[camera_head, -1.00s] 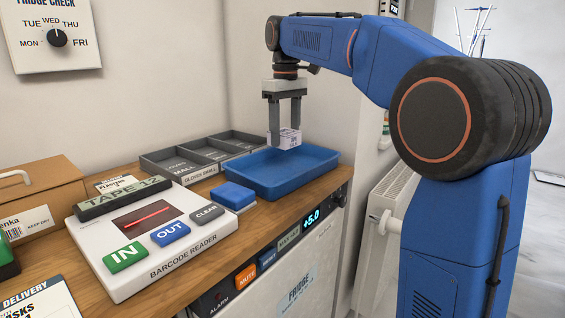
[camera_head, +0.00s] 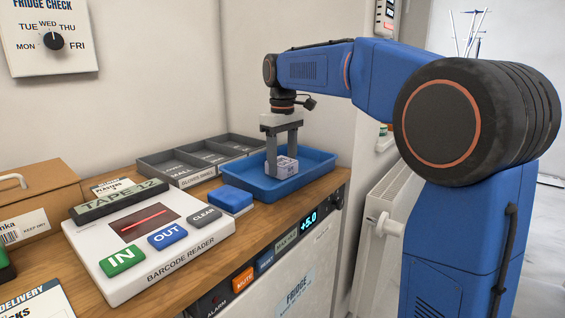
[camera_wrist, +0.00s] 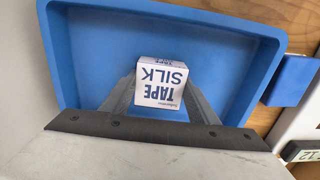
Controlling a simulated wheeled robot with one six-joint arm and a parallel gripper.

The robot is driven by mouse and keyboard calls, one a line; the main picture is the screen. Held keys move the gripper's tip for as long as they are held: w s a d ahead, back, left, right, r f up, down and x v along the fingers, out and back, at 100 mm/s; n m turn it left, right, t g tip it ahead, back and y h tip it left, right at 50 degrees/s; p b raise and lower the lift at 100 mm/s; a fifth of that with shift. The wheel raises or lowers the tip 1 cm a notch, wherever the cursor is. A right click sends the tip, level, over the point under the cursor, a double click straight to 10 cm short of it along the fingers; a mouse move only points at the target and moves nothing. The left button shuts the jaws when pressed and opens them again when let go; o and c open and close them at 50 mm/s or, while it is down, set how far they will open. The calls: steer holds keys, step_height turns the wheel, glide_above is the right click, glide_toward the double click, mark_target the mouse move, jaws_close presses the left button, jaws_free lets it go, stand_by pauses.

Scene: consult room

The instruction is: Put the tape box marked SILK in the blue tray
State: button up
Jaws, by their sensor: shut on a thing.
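A small white tape box (camera_head: 283,167) with blue print is between the fingers of my gripper (camera_head: 281,166). In the wrist view the box (camera_wrist: 160,83) reads TAPE SILK, upside down. My gripper (camera_wrist: 158,98) is shut on it there. The blue tray (camera_head: 317,160) lies on the counter. The box is inside the tray's outline, low over or on its floor; I cannot tell whether it touches. The wrist view shows the tray (camera_wrist: 85,60) around the box on the visible sides.
A grey divided bin (camera_head: 165,168) stands behind and left of the tray. A blue block (camera_head: 231,198) sits at the tray's left. The barcode reader (camera_head: 185,262), with its TAPE 12 display (camera_head: 118,199), lies further left. The counter's front edge has a row of buttons (camera_head: 265,260).

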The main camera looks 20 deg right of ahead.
mark_target(283, 161)
steer(key=shift+f, duration=0.15)
steer(key=o, duration=1)
steer(key=shift+o, duration=0.2)
step_height(283, 161, up, 12)
steer(key=shift+r, duration=0.2)
steer(key=shift+s, duration=0.1)
